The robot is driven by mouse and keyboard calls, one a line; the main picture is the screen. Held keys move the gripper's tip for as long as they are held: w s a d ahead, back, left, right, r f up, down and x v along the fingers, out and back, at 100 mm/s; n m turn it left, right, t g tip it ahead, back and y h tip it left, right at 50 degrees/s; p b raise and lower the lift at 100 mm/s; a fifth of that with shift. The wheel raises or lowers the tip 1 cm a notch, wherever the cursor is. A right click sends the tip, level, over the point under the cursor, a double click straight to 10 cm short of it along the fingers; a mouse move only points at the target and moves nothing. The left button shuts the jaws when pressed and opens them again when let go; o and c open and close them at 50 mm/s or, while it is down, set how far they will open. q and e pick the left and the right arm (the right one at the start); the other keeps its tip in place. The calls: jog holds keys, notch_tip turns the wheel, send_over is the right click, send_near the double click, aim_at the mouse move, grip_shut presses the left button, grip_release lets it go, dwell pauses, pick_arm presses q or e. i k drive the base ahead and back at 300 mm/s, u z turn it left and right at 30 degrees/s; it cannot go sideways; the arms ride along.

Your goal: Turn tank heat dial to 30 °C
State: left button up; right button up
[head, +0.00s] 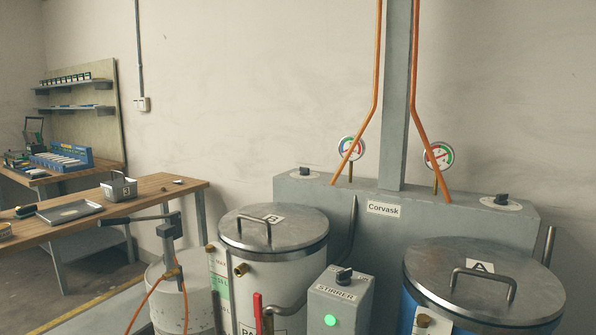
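Two black dials sit on pale round scale plates on top of the grey cabinet (400,228) marked "Corvask". One dial (305,171) is at the left, behind tank B (285,295); the other dial (501,199) is at the right, behind tank A (400,318). Their scale marks are too small to read, so I cannot tell their settings or which one is the tank heat dial. Another black knob (344,273) is on the grey stirrer box (355,305), which has a lit green button. Neither of my grippers is in view.
Lidded tanks stand in front. A white drum (160,310) and a wooden bench (150,190) with a tray (70,211) are at left.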

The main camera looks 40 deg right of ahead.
aim_at(304, 171)
jog(key=u, duration=0.7)
jog(key=i, duration=2.65)
jog(key=z, duration=3.45)
